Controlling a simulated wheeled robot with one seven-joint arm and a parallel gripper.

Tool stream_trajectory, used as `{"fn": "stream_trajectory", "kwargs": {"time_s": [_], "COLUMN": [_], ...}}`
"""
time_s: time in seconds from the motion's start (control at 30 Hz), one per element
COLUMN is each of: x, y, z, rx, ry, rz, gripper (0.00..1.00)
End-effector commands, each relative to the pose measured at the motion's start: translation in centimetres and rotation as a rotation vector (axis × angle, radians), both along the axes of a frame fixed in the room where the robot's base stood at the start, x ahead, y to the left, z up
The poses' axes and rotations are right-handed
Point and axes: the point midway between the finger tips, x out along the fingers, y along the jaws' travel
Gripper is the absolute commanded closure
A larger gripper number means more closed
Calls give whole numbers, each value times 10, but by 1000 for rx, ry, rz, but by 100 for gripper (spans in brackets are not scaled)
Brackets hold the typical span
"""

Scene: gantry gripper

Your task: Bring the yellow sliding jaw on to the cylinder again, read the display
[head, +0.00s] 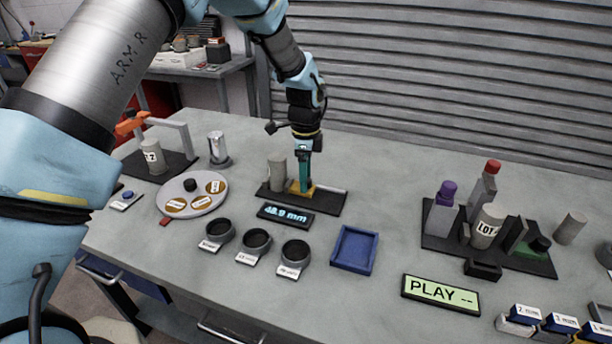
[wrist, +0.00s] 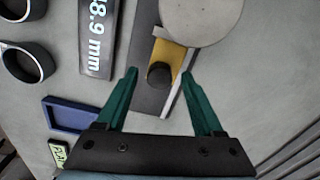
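The yellow sliding jaw (head: 300,189) is on a dark gauge base (head: 325,203), beside the grey cylinder (head: 277,174). In the wrist view the yellow jaw (wrist: 177,58) carries a dark round knob (wrist: 160,74), and the cylinder (wrist: 203,14) overlaps its far edge; I cannot tell whether they touch. The display (head: 285,215) in front reads 48.9 mm; its end also shows in the wrist view (wrist: 97,35). My gripper (head: 304,180) points down over the jaw. In the wrist view its teal fingers (wrist: 160,72) are apart, with the knob between their tips and gaps on both sides.
Three dark ring cups (head: 256,242) and a blue tray (head: 355,248) stand in front. A round turntable (head: 192,192) is at left. A dark board (head: 518,253) with bottles and a cylinder is at right, with a green PLAY display (head: 440,294) nearer. Bare table lies between.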

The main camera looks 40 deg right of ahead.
Motion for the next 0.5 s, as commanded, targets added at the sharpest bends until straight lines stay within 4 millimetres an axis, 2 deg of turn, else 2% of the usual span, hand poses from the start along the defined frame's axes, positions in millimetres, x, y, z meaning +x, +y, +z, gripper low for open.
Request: {"fn": "stream_trajectory", "kwargs": {"time_s": [0.27, 0.37, 0.5], "x": [0, 0, 1], "y": [0, -1, -1], "z": [2, 10, 34], "rx": [0, -4, -5], "ry": [0, -1, -2], "rz": [0, 0, 1], "gripper": [31, 31, 31]}}
